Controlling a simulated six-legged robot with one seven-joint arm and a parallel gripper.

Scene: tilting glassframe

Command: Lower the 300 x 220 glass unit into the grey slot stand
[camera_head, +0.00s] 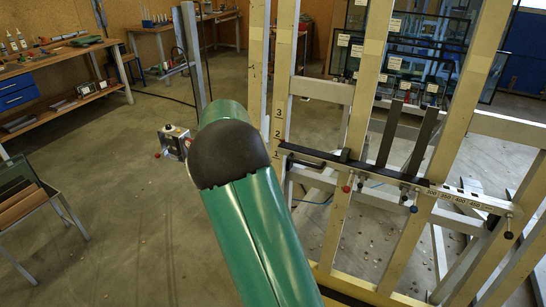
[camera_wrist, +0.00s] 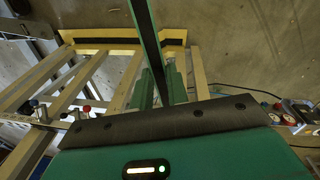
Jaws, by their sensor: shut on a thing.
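In the wrist view a thin dark slab with green edges (camera_wrist: 150,35), seen edge-on, runs from the top edge down to my gripper (camera_wrist: 166,98). I take it to be the glass unit; its size cannot be read. My gripper is shut on it. In the head view my green arm hides the gripper and the held unit. A small grey-legged stand (camera_head: 66,196) with upright brown and dark panels is at the left edge; I cannot tell whether it is the slot stand.
The cream tilting frame (camera_head: 346,218) fills the right, with a black ledge, knobs and number labels; it also shows in the wrist view (camera_wrist: 122,85). Labelled glass panes (camera_head: 400,65) stand behind it. A workbench (camera_head: 60,66) is at left. Open floor (camera_head: 120,235) lies left of my arm.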

